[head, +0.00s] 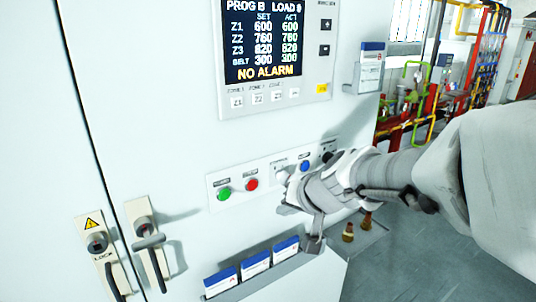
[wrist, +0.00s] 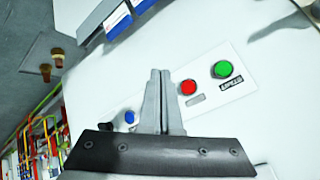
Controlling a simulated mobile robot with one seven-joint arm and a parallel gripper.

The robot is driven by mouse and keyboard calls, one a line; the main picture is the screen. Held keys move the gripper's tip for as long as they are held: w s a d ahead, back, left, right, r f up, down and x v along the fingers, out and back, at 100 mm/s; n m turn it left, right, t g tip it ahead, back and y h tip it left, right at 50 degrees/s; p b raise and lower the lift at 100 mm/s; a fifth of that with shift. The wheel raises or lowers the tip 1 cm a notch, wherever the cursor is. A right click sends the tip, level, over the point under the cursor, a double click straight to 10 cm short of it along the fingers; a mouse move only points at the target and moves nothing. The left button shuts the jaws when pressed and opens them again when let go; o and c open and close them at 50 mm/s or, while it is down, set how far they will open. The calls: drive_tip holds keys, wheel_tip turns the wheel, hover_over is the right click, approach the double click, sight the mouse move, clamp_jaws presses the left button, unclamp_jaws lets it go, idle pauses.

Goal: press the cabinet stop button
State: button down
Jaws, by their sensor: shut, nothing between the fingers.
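The red button (head: 251,184) sits on a white button strip on the cabinet front, between a green button (head: 223,194) and my arm. In the wrist view the red button (wrist: 187,87) is just right of my fingertips, and the green button (wrist: 222,69) is farther right. My gripper (wrist: 160,73) is shut and empty, its fingers pointing at the panel. In the head view my gripper (head: 290,188) is right of the red button, partly covering the strip. I cannot tell whether the fingertips touch the panel. The label under the red button is too small to read.
A blue button (head: 304,166) is on the strip's right part. A display (head: 263,42) above reads "NO ALARM". Two door handles (head: 148,241) stick out at the lower left. A rack with blue-and-white boxes (head: 255,262) juts out below. Colored pipes (head: 432,95) stand at the right.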

sight(255, 189)
drive_tip(key=w+a+p, duration=0.5)
drive_tip(key=w, duration=0.2)
idle(0.3)
drive_tip(key=shift+w, duration=0.2)
idle(1.8)
drive_tip(key=shift+w+a, duration=0.2)
drive_tip(key=shift+w, duration=0.05)
drive_tip(key=shift+w+a+p, duration=0.25)
drive_tip(key=shift+w+p, duration=0.15)
idle(0.8)
drive_tip(key=shift+s, duration=0.1)
drive_tip(key=shift+s+d+b, duration=0.45)
drive_tip(key=shift+s+b, duration=0.2)
drive_tip(key=shift+b, duration=0.15)
